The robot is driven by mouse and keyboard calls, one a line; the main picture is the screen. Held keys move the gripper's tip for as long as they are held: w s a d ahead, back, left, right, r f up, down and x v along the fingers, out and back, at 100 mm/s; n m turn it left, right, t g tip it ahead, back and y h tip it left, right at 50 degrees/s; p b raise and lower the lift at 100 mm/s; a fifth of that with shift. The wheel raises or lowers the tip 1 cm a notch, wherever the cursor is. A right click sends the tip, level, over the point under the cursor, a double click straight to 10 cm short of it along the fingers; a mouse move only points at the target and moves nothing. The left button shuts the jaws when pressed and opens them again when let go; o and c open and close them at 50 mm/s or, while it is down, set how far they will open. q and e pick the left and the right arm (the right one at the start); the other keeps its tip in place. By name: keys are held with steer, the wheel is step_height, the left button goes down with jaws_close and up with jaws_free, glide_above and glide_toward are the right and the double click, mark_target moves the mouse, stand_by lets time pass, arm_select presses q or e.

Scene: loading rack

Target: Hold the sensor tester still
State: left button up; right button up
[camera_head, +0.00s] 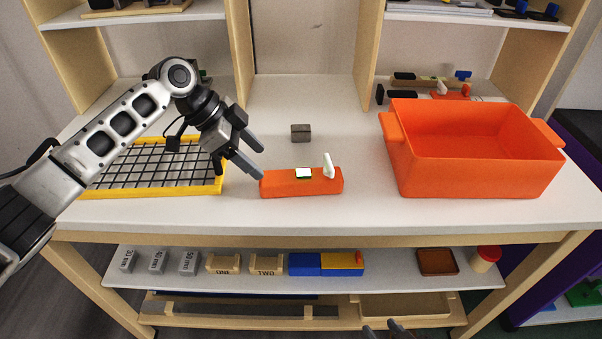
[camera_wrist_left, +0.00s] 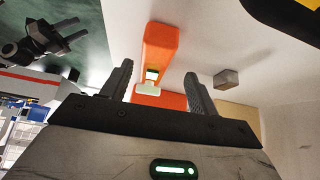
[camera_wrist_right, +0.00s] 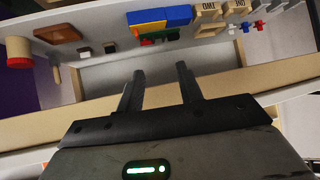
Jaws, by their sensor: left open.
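The sensor tester (camera_head: 285,184) is an orange bar on the white tabletop. It has a small lit screen (camera_head: 303,173) and a white lever (camera_head: 328,165) standing up near its right end. My left gripper (camera_head: 258,162) is open and empty at the tester's left end; I cannot tell whether it touches. In the left wrist view the tester (camera_wrist_left: 160,45) shows ahead, between and beyond the open fingers (camera_wrist_left: 158,78). My right gripper (camera_head: 388,330) is at the bottom edge, low in front of the table. In the right wrist view its fingers (camera_wrist_right: 160,75) are apart and empty.
A large orange bin (camera_head: 480,180) stands to the right, and a yellow-framed grid tray (camera_head: 218,186) lies under my left arm. A small grey-brown block (camera_head: 301,133) sits behind the tester. The lower shelf (camera_head: 395,270) holds weights and blocks.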

mark_target(274, 176)
arm_select(q)
steer(key=shift+s+d+f+b, duration=0.2)
steer(key=shift+d+f+b, duration=0.1)
steer(key=shift+f, duration=0.1)
steer(key=b+x, duration=0.2)
steer(key=shift+d+f, duration=0.1)
steer(key=shift+f, duration=0.2)
steer(key=b+x, duration=0.2)
steer(key=x, duration=0.1)
steer(key=shift+b, duration=0.4)
steer(key=shift+d+f+b, duration=0.3)
steer(key=shift+b, duration=0.05)
steer(key=c, duration=0.8)
steer(key=shift+c, duration=1.3)
arm_select(e)
steer(key=f, duration=0.1)
steer(key=a+f, duration=0.1)
steer(key=shift+s+a+f+t, duration=0.1)
steer(key=shift+s+f+t, duration=0.1)
steer(key=shift+f+t, duration=0.15)
steer(key=shift+y, duration=0.3)
